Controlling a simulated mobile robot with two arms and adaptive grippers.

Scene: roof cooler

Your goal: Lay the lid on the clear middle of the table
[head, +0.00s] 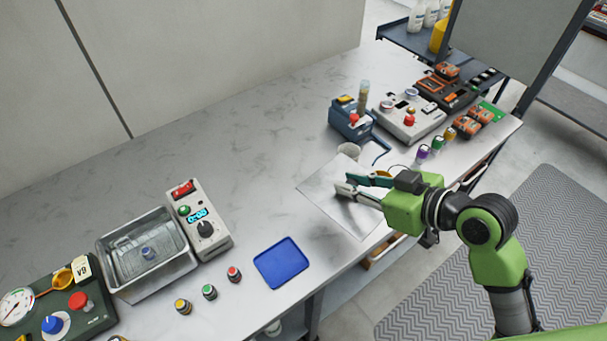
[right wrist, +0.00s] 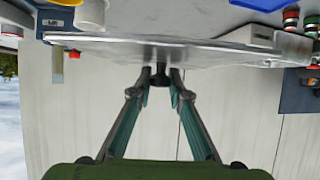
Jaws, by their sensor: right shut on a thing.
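The lid is a flat, shiny metal plate (head: 322,197) at the right part of the table, near its front edge. In the right wrist view the lid (right wrist: 215,52) shows almost edge-on, with a dark knob (right wrist: 161,78) on its face. My right gripper (head: 347,183) is over the lid, and its fingertips (right wrist: 161,76) are shut on this knob. I cannot tell whether the lid touches the table. My left gripper is not in view.
The table middle (head: 245,190) is mostly bare. A blue tray (head: 281,262) lies near the front edge, with small capped jars (head: 209,291) beside it. A metal basin (head: 148,255) and control box (head: 199,215) stand left. A small cup (head: 349,150) and blue device (head: 350,120) stand behind the lid.

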